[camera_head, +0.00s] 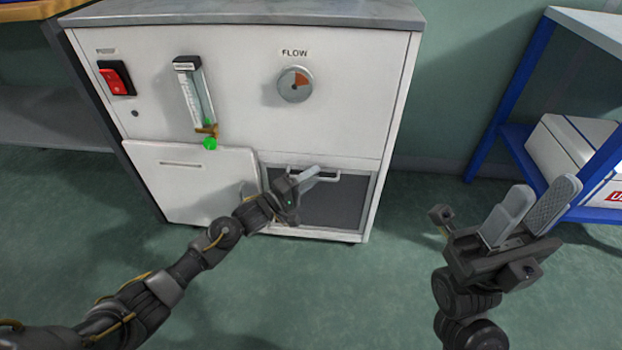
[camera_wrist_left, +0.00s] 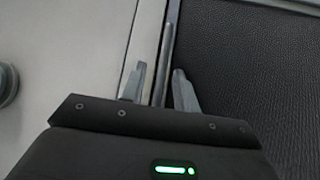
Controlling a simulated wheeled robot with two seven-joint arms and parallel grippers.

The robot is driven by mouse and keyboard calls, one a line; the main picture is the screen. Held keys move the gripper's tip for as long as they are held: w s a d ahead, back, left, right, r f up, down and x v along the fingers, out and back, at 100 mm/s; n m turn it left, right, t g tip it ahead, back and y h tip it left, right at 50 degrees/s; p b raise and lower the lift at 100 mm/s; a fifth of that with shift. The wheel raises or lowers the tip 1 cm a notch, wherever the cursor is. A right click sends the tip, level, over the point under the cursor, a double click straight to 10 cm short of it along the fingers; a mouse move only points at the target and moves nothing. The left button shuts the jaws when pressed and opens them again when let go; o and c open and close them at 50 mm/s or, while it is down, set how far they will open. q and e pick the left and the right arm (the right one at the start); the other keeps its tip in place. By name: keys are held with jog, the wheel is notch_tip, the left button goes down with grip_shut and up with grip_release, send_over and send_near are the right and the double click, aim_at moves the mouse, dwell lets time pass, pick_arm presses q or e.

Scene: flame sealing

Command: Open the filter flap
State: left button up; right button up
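The filter flap (camera_head: 345,204) is a dark grey textured panel in a light frame at the lower right of the white cabinet. It also fills the right of the left wrist view (camera_wrist_left: 260,80). A thin light bar handle (camera_head: 328,178) runs along its top edge. My left gripper (camera_head: 308,176) is at this handle. In the left wrist view, its two fingers are apart, with the handle bar (camera_wrist_left: 168,48) running between them; contact is not clear. My right gripper (camera_head: 546,189) is open and empty, away from the cabinet at the right.
The cabinet front (camera_head: 235,60) carries a red switch (camera_head: 114,79), a flow meter tube (camera_head: 193,95) and a FLOW dial (camera_head: 295,84). A plain white panel (camera_head: 190,182) is left of the flap. A blue-framed shelf (camera_head: 510,95) holds a white box (camera_head: 570,150). Green floor between is clear.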

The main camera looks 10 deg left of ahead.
pick_arm(q)
grip_shut()
jog(key=shift+s, duration=0.1)
